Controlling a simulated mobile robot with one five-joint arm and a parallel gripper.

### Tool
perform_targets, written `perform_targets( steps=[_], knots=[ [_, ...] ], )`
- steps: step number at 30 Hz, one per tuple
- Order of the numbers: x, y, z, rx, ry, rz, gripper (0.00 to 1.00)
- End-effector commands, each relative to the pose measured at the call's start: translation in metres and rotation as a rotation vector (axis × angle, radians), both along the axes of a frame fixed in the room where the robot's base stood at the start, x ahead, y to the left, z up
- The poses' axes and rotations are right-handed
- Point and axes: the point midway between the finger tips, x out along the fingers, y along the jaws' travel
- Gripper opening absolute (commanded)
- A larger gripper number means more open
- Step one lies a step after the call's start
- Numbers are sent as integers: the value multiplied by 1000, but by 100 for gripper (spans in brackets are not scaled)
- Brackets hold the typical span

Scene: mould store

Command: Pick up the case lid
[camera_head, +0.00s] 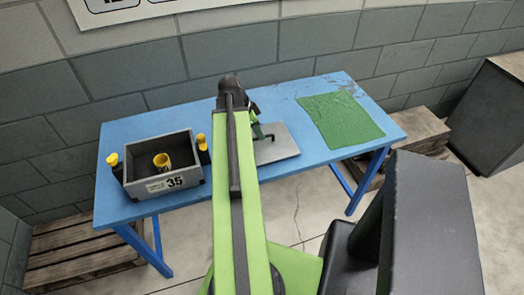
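A flat grey plate (280,147), which looks like the case lid, lies near the front edge of the blue table, right of the table's middle. Its left part is hidden behind my green arm. My gripper (263,133) shows only in part, at the plate's far left side, just past the arm. Its fingers are small and largely covered, so I cannot tell whether they are open or touching the plate.
A grey open box (174,183) marked 35 stands on the table's left, with a yellow cylinder (162,162) inside. Dark yellow-topped pieces (114,162) flank it. A green mat (340,119) lies at the right. Wooden pallets (75,250) and a dark cabinet (492,115) stand around.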

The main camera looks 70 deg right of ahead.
Motion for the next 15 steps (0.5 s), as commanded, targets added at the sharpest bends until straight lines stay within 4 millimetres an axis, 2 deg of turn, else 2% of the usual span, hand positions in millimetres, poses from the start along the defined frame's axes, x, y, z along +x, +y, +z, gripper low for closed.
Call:
perform_targets(
  steps=[5,12,15],
  knots=[
    [0,-1,-6,0,0,0,38],
    [-7,-7,-47,0,0,-1,38],
    [-10,-10,-52,0,0,0,38]
  ],
)
